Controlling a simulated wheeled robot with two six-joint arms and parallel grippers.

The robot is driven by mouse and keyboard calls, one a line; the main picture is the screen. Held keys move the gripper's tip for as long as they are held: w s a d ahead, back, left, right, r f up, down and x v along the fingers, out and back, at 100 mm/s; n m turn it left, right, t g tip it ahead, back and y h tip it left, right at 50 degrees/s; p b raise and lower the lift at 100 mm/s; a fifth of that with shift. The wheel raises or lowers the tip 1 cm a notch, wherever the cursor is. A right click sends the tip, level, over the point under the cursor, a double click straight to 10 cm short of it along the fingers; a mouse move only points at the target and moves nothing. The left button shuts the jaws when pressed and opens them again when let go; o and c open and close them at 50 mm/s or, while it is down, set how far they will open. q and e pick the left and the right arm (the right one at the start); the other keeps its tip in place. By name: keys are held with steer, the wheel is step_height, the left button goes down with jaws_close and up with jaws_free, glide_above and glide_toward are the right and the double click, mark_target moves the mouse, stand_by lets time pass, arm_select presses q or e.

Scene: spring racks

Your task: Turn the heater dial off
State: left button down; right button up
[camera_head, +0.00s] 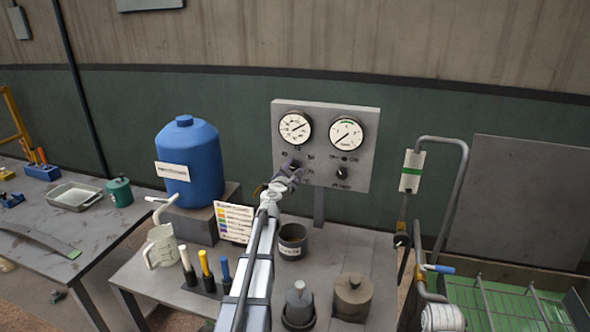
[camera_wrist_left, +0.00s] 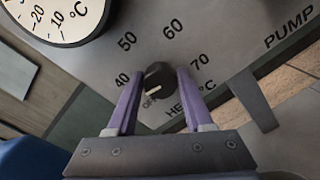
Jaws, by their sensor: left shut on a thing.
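The heater dial (camera_wrist_left: 158,76) is a black round knob on the grey panel (camera_head: 362,115). In the left wrist view its scale shows 40 to 70 °C and an OFF label. A white mark on the knob lies at its lower left, on the side of OFF; I cannot tell whether it lines up exactly. My left gripper (camera_wrist_left: 158,84) has its two purple fingers on either side of the dial, shut on it. In the head view my left gripper (camera_head: 288,172) reaches the panel's lower left and hides most of the dial. My right gripper is out of view.
Two gauges sit above, left (camera_head: 295,127) and right (camera_head: 346,133). The pump knob (camera_head: 342,172) is right of the heater dial. Below, the table holds a dark pot (camera_head: 292,240), a lidded pot (camera_head: 353,296) and a blue tank (camera_head: 190,150) on a block.

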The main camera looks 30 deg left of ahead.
arm_select(q)
steer(key=n, duration=0.4)
steer(key=shift+s, duration=0.1)
steer(key=shift+n, duration=2.2)
steer(key=shift+c, duration=1.4)
jaws_free()
steer(key=shift+a, duration=0.1)
steer(key=v, duration=0.7)
steer(key=shift+s, duration=0.4)
